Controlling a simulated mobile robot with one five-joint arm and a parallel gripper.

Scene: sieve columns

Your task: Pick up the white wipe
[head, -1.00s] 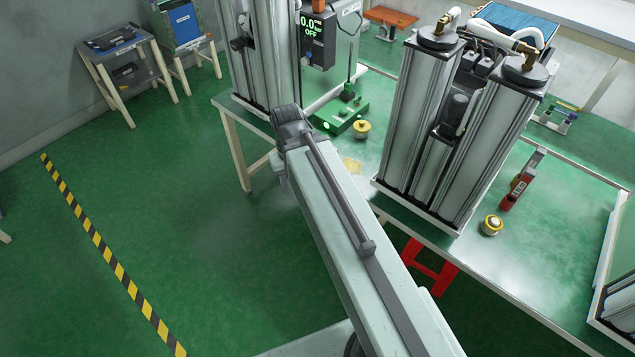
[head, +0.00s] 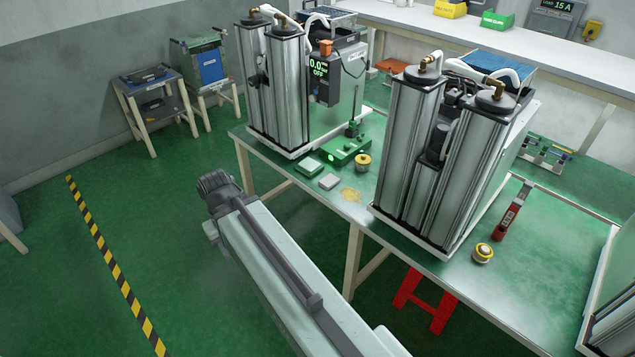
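A small pale square (head: 329,181), which looks like the white wipe, lies flat on the metal bench (head: 365,215) near its front edge. A greenish-white square pad (head: 308,167) lies just left of it, and I cannot tell what that is. My arm reaches up from the bottom of the head view, and its dark far end is left of the bench, over the green floor. My gripper's fingers do not show. The arm's far end is apart from both squares.
A green fixture (head: 347,151), a yellow-ringed jar (head: 363,162) and a yellowish spill (head: 351,194) are close to the pale square. Tall twin-column units (head: 275,90) (head: 440,160) stand behind and to the right. A red tool (head: 511,212) lies farther right.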

